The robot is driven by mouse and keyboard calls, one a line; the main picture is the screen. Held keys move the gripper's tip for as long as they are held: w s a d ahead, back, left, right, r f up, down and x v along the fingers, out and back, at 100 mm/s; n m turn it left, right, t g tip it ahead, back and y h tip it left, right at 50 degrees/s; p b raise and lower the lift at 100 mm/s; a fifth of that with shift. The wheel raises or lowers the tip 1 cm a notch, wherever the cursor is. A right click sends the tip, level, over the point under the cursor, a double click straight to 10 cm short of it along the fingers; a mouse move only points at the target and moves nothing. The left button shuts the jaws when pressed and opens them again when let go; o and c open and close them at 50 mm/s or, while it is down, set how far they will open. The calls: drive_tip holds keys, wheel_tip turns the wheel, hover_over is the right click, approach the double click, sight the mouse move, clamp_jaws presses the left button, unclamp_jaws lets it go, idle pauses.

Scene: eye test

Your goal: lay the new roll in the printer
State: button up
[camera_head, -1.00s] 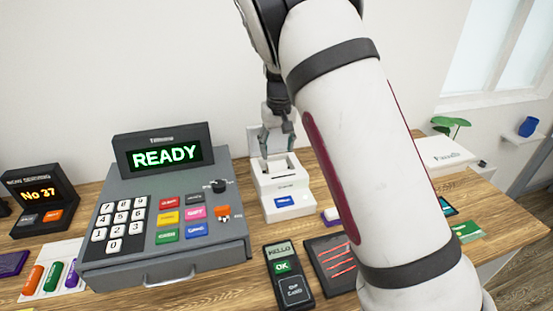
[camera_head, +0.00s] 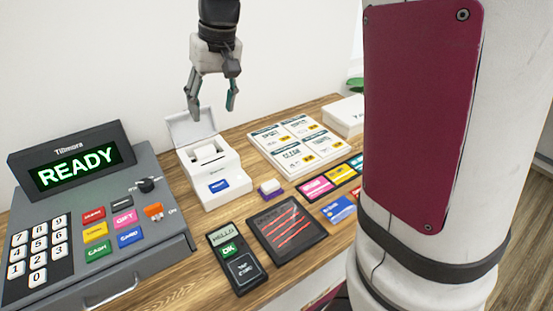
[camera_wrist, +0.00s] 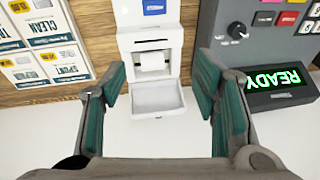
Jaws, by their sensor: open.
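The white receipt printer (camera_head: 215,180) stands on the counter right of the cash register, with its lid (camera_head: 192,128) raised at the back. A white paper roll (camera_head: 206,152) lies in its open bay; the roll also shows in the wrist view (camera_wrist: 152,61), inside the printer (camera_wrist: 149,42). My gripper (camera_head: 212,112) hangs above the printer near the raised lid, pointing down. Its fingers are spread apart with nothing between them. In the wrist view my gripper (camera_wrist: 158,100) has its two green-padded fingers on either side of the printer's lid, apart from it.
The cash register (camera_head: 100,200) reads READY at left. A card reader (camera_head: 237,258), a dark pad with red lines (camera_head: 285,228), a small purple-based block (camera_head: 270,188), price sheets (camera_head: 298,143) and colored cards crowd the counter. My arm covers the right side.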

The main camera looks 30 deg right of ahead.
drive_tip(key=s+r+t+h, duration=0.1)
drive_tip(key=s+t, duration=0.1)
drive_tip(key=s, duration=2.3)
drive_tip(key=shift+a+r+n+t+h, duration=0.25)
drive_tip(key=shift+r+n+t+h, duration=0.05)
drive_tip(key=shift+r, duration=0.1)
drive_tip(key=shift+c, duration=0.2)
